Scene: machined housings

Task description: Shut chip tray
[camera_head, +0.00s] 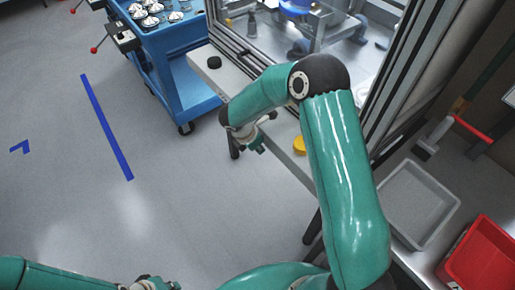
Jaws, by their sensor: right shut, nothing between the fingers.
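My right arm reaches over a pale grey ledge (234,80) in front of the glazed machine. My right gripper (258,149) is small in view, beside the ledge's front edge, and is shut with nothing in it. I cannot tell whether it touches the edge. I cannot tell for certain which part is the chip tray; the arm hides part of the ledge and the machine's lower front. My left gripper (150,284) is at the bottom edge, cut off by the frame, and its fingers cannot be made out.
A black round piece (214,62) and a yellow round piece (299,145) sit on the ledge. A blue cart (172,70) with parts stands at upper left. A grey shallow bin (388,205) and a red bin (480,255) are at right.

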